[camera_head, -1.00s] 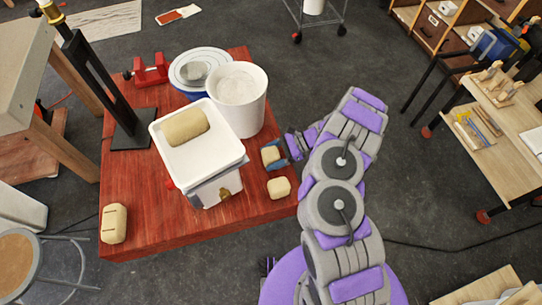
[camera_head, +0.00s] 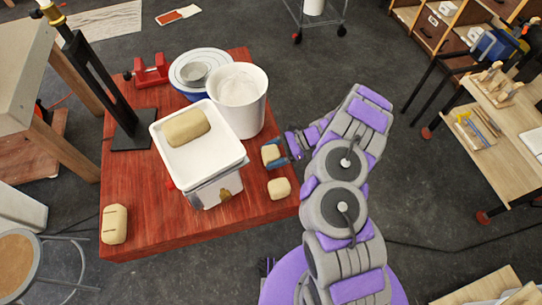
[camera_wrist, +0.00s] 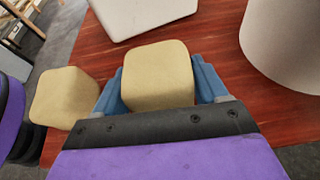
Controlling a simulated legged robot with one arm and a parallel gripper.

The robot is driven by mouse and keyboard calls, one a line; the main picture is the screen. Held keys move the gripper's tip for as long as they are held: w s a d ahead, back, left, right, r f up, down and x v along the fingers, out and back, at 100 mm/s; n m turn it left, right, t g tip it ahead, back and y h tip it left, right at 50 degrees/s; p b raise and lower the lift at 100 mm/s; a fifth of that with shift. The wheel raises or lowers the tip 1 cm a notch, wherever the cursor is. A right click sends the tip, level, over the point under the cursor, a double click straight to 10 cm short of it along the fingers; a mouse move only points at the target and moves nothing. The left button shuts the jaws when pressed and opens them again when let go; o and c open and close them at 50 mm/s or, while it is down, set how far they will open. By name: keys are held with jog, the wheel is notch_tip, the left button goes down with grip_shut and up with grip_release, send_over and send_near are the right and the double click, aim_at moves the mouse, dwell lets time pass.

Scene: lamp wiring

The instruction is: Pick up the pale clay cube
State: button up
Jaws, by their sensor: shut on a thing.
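A pale clay cube (camera_head: 270,154) is between the blue fingers of my gripper (camera_head: 276,156), at the right side of the red table. In the wrist view this cube (camera_wrist: 158,76) fills the space between the fingers of my gripper (camera_wrist: 160,88), which are shut on it. Whether the cube is clear of the tabletop cannot be told. A second pale clay cube (camera_head: 279,188) sits on the table nearer to me; it also shows in the wrist view (camera_wrist: 64,98), left of my gripper and apart from it.
On the red table (camera_head: 150,222) stand a scale with a white tray (camera_head: 205,165) holding a clay block (camera_head: 186,127), a white bucket (camera_head: 239,100), a red clamp (camera_head: 151,71) and a grooved clay piece (camera_head: 114,224). A dark post stand (camera_head: 130,135) is at the left.

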aim_at(271, 150)
notch_tip(271, 150, up, 16)
jog(key=p, duration=0.2)
jog(key=shift+r, duration=0.25)
jog(key=shift+w, duration=0.1)
